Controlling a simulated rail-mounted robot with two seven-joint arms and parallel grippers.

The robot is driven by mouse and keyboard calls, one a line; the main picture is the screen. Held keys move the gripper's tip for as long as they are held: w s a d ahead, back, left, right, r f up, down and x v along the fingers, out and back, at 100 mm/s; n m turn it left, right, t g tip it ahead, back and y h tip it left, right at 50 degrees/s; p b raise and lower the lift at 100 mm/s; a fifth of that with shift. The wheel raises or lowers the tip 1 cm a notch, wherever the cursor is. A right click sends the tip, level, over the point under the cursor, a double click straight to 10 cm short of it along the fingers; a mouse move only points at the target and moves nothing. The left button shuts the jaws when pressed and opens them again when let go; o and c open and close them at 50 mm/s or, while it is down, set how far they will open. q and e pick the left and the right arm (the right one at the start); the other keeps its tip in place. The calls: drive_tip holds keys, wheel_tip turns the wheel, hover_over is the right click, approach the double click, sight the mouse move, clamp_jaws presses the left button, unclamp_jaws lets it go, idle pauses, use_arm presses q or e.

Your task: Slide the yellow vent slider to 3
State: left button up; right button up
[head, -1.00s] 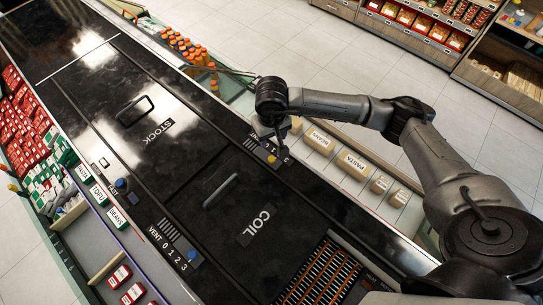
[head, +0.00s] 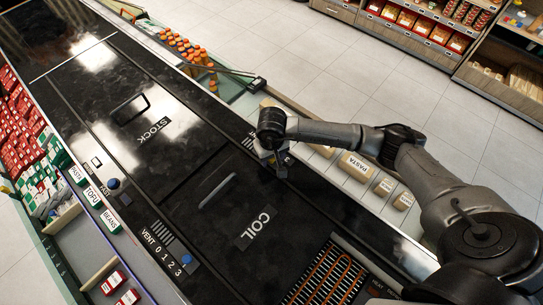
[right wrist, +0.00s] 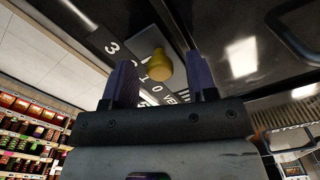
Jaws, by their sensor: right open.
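The yellow vent slider (right wrist: 158,65) shows in the right wrist view as a round knob on a dark strip. The strip (right wrist: 111,47) has the printed marks 3, 1, 0 and part of VENT; the mark between 3 and 1 is hard to read. My right gripper (right wrist: 162,78) is open, with one dark finger on each side of the knob. I cannot tell whether either finger touches it. In the head view my right gripper (head: 275,166) is over the far-side vent strip and hides the yellow slider. My left gripper is not in view.
A blue slider (head: 187,259) sits by the 3 of the near-side vent scale. Another blue knob (head: 113,183) is by FAST. A raised bar handle (head: 217,190) lies left of my gripper.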

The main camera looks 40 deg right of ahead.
clamp_jaws()
idle(0.6)
